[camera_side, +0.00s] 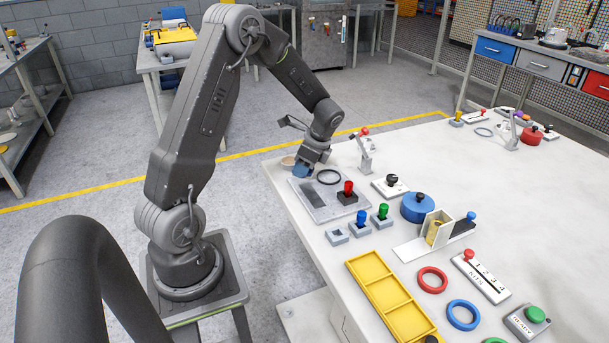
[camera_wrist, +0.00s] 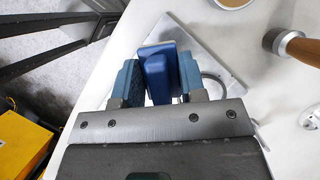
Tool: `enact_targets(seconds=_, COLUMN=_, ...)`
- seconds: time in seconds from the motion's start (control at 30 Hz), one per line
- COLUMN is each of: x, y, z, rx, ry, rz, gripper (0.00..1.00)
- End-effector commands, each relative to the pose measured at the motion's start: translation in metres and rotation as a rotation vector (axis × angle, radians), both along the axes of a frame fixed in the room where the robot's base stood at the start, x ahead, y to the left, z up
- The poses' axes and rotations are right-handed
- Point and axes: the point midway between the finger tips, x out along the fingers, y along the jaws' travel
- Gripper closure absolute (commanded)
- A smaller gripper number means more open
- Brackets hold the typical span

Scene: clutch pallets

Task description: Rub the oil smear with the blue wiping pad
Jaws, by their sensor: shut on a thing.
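My gripper (camera_side: 304,167) is low over the far left part of the table, at the back end of a flat grey plate (camera_side: 322,208). In the wrist view, its two blue-grey fingers are shut on the blue wiping pad (camera_wrist: 157,78). The pad sits between the fingers and over the plate (camera_wrist: 222,62); I cannot tell whether it touches it. A dark ring (camera_side: 328,177) lies on the plate beside my gripper and shows partly in the wrist view (camera_wrist: 212,88). I cannot make out the oil smear clearly; my gripper and the pad cover part of the plate.
A round tan-topped cup (camera_side: 287,161) stands just behind my gripper. A toggle clamp (camera_side: 366,152) stands to the right. A blue round lidded piece (camera_side: 418,208) and a yellow tray (camera_side: 391,300) are nearer the front.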

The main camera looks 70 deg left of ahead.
Motion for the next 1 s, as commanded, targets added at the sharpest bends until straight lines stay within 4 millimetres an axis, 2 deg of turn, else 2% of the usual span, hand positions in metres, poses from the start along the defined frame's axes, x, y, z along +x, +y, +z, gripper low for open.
enact_targets(seconds=0.5, x=0.000, y=0.000, z=0.047, rx=0.002, ry=-0.003, rz=0.001, gripper=0.84)
enact_targets(seconds=0.67, x=0.000, y=0.000, z=0.053, rx=0.001, ry=-0.001, rz=0.001, gripper=0.84)
enact_targets(seconds=1.0, x=0.000, y=0.000, z=0.052, rx=0.001, ry=-0.001, rz=0.001, gripper=0.84)
